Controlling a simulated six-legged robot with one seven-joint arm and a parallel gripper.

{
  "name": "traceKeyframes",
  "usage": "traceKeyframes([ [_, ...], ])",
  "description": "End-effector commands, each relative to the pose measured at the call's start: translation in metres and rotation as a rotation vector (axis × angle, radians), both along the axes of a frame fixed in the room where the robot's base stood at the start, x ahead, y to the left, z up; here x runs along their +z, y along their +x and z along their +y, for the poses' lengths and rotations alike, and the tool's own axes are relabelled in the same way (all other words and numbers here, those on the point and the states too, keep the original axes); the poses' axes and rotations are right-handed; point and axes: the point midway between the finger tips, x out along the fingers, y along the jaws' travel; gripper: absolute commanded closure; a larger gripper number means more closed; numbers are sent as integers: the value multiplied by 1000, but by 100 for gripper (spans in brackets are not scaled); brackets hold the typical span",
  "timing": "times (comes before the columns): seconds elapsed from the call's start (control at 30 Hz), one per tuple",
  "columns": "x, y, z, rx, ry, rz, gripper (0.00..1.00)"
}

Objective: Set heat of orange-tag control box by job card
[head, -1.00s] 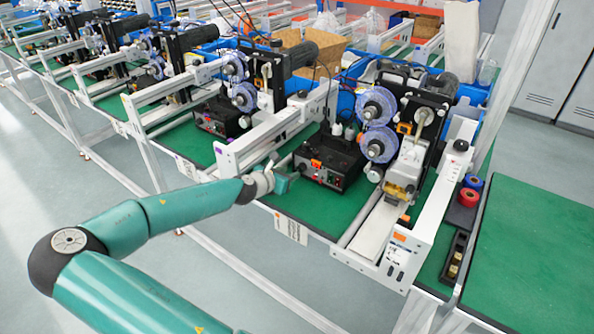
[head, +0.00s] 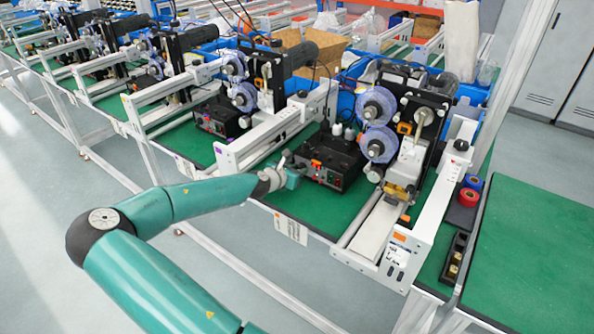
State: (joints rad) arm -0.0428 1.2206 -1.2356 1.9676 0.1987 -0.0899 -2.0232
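The orange-tag control box (head: 330,162) is a black box on the green bench, with an orange tag on its front edge and small knobs and lights on its front face. My gripper (head: 294,170) is at the left end of that front face, very close to it; I cannot tell whether it touches. Its fingers are too small and hidden to show if they are open. A white card with an orange mark (head: 291,229) hangs on the bench's front edge below the box. Another orange-marked label (head: 396,250) is on the white rail end at right. Their writing is unreadable.
A similar black box with a purple tag (head: 222,118) stands at the left, past a white rail (head: 262,140). Blue-white reels (head: 378,125) stand right of the orange-tag box. A red roll (head: 468,197) and clear green mat (head: 535,250) lie at the right.

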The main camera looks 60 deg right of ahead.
Motion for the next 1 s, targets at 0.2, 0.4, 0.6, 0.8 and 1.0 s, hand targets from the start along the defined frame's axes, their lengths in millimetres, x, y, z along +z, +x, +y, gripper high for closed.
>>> traceKeyframes([
  [0.2,0,0,0,0,-5,-31,97],
  [0.4,0,-2,0,-1,-19,-119,97],
  [0.6,0,-3,0,-1,-43,-269,97],
  [0.8,0,-4,1,-1,-72,-455,97],
  [1.0,-1,-6,1,-1,-101,-634,97],
])
